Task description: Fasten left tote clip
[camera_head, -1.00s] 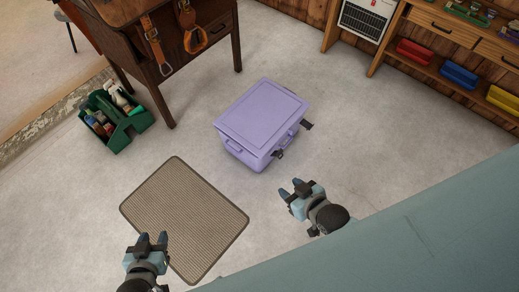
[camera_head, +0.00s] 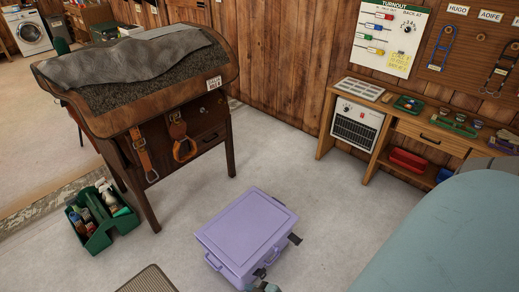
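The lilac lidded tote (camera_head: 246,232) stands on the floor at lower centre, with its lid on. A dark clip (camera_head: 295,239) sticks out from its right side. Another dark clip (camera_head: 260,272) is at its near right side, low in the picture. A small part of my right gripper (camera_head: 264,286) shows at the bottom edge, close to the near clip in the picture. I cannot tell whether it touches the clip or how its fingers stand. My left gripper is out of the picture.
A wooden saddle stand (camera_head: 190,140) with hanging straps is behind left. A green caddy (camera_head: 100,228) with bottles stands beside it. A mat (camera_head: 147,280) lies at the bottom left. A heater (camera_head: 357,127) and workbench (camera_head: 430,140) stand right. Floor around the tote is mostly clear.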

